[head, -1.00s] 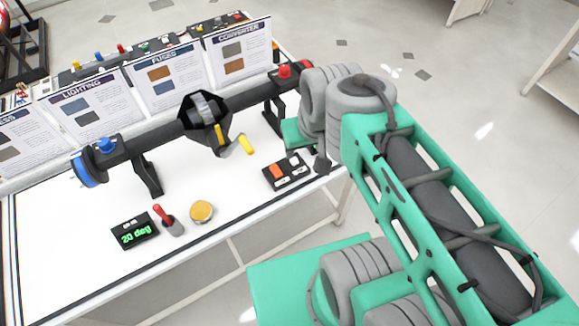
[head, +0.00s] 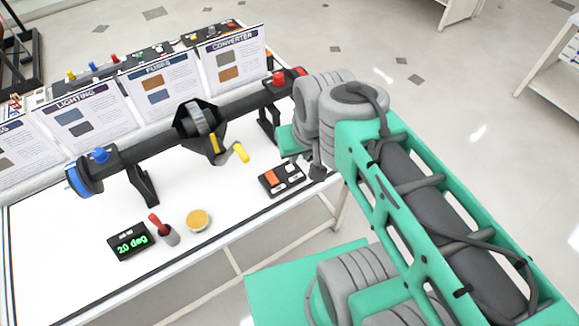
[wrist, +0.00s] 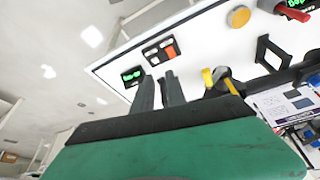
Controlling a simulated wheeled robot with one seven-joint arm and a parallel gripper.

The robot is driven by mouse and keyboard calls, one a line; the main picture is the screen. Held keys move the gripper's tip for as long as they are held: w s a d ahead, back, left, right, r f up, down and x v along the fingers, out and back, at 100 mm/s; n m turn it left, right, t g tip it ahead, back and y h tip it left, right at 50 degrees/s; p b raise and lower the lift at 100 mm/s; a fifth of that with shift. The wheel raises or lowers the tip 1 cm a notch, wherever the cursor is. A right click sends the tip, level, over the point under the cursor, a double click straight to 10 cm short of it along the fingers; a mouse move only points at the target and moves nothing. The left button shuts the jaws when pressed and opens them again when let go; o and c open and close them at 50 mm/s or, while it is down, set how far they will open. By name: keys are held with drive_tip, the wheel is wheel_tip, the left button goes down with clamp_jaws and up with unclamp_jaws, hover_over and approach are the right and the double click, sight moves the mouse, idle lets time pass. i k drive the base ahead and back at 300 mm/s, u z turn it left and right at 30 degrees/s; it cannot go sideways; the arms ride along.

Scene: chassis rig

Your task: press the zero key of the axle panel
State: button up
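A small black key panel (head: 282,180), with one orange key and white keys, lies on the white bench near its front edge. It also shows in the wrist view (wrist: 161,50), beyond my fingertips. Beside it there is a small black display with green characters (wrist: 132,76), too small to read surely; my arm hides it in the head view. I cannot tell which key is zero. My gripper (wrist: 158,76) has two grey fingers with a narrow gap between them and nothing held. The fingertips appear just short of the display and panel; I cannot tell if they touch.
A dark axle (head: 195,125) with a yellow-handled crank stands behind the panel. A display reading about 20 deg (head: 129,241), a red-handled lever (head: 163,229) and a yellow round button (head: 198,220) are to the left. Signboards (head: 160,83) line the back. Bare bench lies between.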

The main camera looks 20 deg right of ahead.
sight(291, 168)
drive_tip(key=k, duration=1.35)
drive_tip(key=u, duration=0.55)
drive_tip(key=i, duration=1.55)
drive_tip(key=z, duration=0.3)
